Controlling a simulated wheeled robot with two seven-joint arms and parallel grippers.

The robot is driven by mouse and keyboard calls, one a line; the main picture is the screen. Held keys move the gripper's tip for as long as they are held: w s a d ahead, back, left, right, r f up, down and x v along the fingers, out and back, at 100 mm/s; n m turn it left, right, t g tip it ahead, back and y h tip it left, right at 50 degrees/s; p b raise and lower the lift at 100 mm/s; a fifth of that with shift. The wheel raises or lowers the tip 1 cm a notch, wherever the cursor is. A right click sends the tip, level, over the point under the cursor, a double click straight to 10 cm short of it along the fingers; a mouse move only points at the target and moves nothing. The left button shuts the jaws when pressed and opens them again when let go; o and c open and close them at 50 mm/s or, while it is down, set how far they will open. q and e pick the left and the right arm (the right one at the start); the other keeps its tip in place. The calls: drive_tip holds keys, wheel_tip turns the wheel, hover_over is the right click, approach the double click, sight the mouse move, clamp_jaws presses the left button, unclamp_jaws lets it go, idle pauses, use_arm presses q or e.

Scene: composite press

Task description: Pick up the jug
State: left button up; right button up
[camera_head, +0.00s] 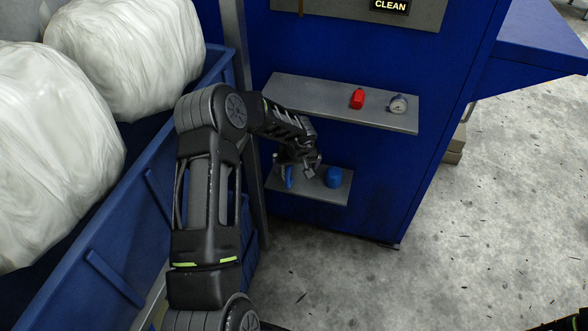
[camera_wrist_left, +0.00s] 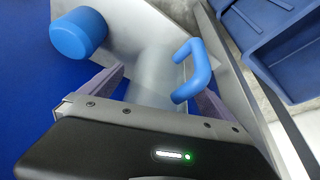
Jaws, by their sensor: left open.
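The jug shows in the left wrist view as a grey metallic body (camera_wrist_left: 152,78) with a blue handle (camera_wrist_left: 200,72) on its right. It stands on a small low grey shelf (camera_head: 334,190). In the head view my left gripper (camera_head: 304,168) hides most of it, and only a blue handle (camera_head: 289,178) shows. My left gripper is open. In the left wrist view its fingers are on either side of the jug's body, with the handle close to the right finger. I cannot tell whether they touch.
A blue cylinder (camera_head: 333,177) stands on the same shelf, right of the gripper. A higher shelf (camera_head: 300,97) carries a red object (camera_head: 357,98) and a gauge (camera_head: 398,103). A blue bin (camera_head: 120,215) with white bales lies left of my arm. Floor at right is open.

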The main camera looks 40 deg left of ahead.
use_arm(q)
drive_tip(key=x, duration=0.2)
drive_tip(key=shift+w+a+f, duration=0.1)
drive_tip(key=shift+w+f, duration=0.05)
drive_tip(key=shift+f, duration=0.15)
drive_tip(key=shift+c, duration=0.2)
drive_tip(key=c, duration=1.5)
